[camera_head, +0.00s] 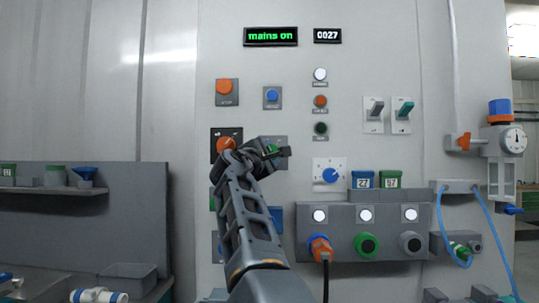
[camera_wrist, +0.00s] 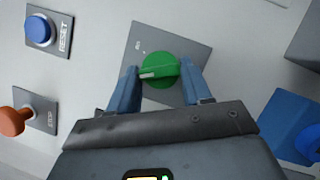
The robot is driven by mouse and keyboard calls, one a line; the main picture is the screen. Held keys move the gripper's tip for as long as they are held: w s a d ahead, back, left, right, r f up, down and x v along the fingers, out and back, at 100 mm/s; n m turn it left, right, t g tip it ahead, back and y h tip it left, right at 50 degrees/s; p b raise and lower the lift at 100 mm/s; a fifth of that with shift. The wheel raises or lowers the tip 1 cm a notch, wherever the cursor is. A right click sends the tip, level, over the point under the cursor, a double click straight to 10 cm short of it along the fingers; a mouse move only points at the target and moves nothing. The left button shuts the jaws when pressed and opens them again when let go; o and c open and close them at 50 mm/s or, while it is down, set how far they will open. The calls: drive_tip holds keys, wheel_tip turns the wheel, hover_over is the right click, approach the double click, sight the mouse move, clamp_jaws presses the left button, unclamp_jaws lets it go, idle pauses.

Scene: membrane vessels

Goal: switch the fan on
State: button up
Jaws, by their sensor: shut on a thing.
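A round green rotary knob (camera_wrist: 158,71) on a grey square plate (camera_wrist: 185,46) shows in the wrist view. A pale mark lies on the left side of the knob, and small lettering is on the plate near its upper left. My gripper (camera_wrist: 160,80) is shut on the green knob, one blue-grey finger on each side. In the head view my gripper (camera_head: 268,153) is at the panel, in front of the knob's grey plate (camera_head: 279,140). The knob itself is mostly hidden there by my gripper. Which control is labelled as the fan cannot be read.
A blue RESET button (camera_wrist: 39,29) and an orange STOP button (camera_wrist: 14,121) stand out near my gripper. An orange rotary switch (camera_head: 225,144) is just left of it. A blue dial (camera_head: 330,175) is to the lower right. The display (camera_head: 270,37) reads "mains on".

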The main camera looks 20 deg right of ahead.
drive_tip(key=m+p, duration=0.1)
drive_tip(key=m, duration=0.1)
drive_tip(key=m+g+p, duration=0.1)
drive_tip(key=m, duration=0.1)
drive_tip(key=m+g+p, duration=0.1)
drive_tip(key=m, duration=0.1)
drive_tip(key=shift+r+y+p, duration=0.3)
drive_tip(key=shift+y+p, duration=0.1)
drive_tip(key=m+y+p, duration=0.1)
drive_tip(key=m, duration=0.2)
drive_tip(key=shift+g+p, duration=0.3)
drive_tip(key=shift+g, duration=0.1)
drive_tip(key=shift+m+g+y+p, duration=0.3)
drive_tip(key=shift+m+y+p, duration=0.15)
drive_tip(key=shift+m, duration=0.35)
drive_tip(key=o, duration=1.1)
drive_tip(key=shift+c, duration=0.2)
drive_tip(key=b+v, duration=0.1)
drive_tip(key=v, duration=0.7)
drive_tip(key=shift+b, duration=0.35)
